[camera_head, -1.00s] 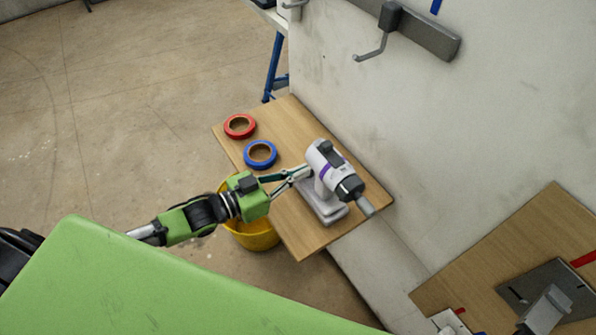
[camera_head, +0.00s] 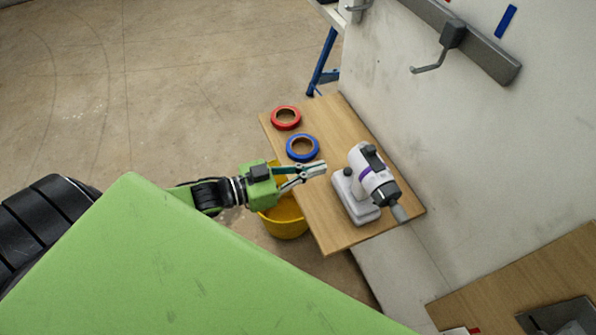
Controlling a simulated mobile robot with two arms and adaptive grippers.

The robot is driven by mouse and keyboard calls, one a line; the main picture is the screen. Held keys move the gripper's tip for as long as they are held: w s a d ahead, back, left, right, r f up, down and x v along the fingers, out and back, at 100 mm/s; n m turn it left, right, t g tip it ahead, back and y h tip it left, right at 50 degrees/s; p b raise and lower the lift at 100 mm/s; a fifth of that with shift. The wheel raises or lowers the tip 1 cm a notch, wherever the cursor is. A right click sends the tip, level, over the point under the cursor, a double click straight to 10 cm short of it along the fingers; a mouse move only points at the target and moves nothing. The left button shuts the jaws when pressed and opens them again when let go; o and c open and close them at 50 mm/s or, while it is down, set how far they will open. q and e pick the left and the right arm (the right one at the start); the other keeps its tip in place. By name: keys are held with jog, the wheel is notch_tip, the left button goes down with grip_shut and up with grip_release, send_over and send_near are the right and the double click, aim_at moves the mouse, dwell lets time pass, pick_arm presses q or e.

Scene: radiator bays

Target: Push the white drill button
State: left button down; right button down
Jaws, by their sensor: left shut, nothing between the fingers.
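I cannot make out a white button clearly; a small dark spot shows near the handle. My left gripper (camera_head: 323,168) is shut and empty, just left of the drill, with a small gap between its fingertips and the drill. My right gripper is not in view.
A red tape roll (camera_head: 286,108) and a blue tape roll (camera_head: 302,138) lie on the shelf's left side. A yellow bucket (camera_head: 286,228) stands below the shelf edge. The wall (camera_head: 480,170) with a hook rail (camera_head: 486,56) is close on the right.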

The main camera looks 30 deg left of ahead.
pick_arm(q)
jog(key=v, duration=0.4)
jog(key=shift+r, duration=0.1)
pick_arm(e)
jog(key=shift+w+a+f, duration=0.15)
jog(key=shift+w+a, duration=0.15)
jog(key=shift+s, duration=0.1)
